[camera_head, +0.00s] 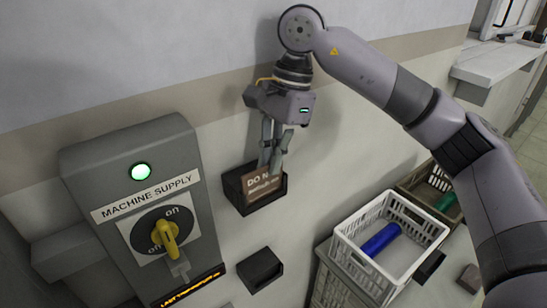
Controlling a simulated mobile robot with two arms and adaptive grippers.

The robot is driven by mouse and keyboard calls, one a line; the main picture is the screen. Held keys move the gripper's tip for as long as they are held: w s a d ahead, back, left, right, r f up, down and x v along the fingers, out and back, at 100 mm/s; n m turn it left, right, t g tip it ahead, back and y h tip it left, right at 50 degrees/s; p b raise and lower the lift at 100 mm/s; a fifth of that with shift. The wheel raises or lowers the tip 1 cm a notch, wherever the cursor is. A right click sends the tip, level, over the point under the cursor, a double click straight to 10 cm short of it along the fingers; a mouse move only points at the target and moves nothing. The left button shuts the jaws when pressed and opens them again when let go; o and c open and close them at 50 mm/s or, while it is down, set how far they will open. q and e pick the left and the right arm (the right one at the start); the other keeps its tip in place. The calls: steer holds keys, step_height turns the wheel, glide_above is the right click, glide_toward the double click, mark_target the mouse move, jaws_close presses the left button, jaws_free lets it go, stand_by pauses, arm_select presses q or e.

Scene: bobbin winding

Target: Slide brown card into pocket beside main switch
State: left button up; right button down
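The brown card (261,187), with white lettering starting "DO N", stands in the black wall pocket (236,190) to the right of the main switch. Its lower part is hidden behind the pocket's front wall. My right gripper (272,168) points down at the card's top edge, its fingers close together on it and covering part of the lettering. The main switch (165,237) is a yellow rotary handle on a grey "MACHINE SUPPLY" box (128,160) with a lit green lamp (141,172). My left gripper is out of view.
A second black holder (260,270) is on the wall below the pocket. A white crate (345,246) with a blue bobbin (381,240) stands at lower right, beside a brown crate (408,184) holding a green bobbin (446,201). A ledge (495,65) juts out at upper right.

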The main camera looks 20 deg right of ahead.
steer(key=c, duration=1.7)
jaws_free()
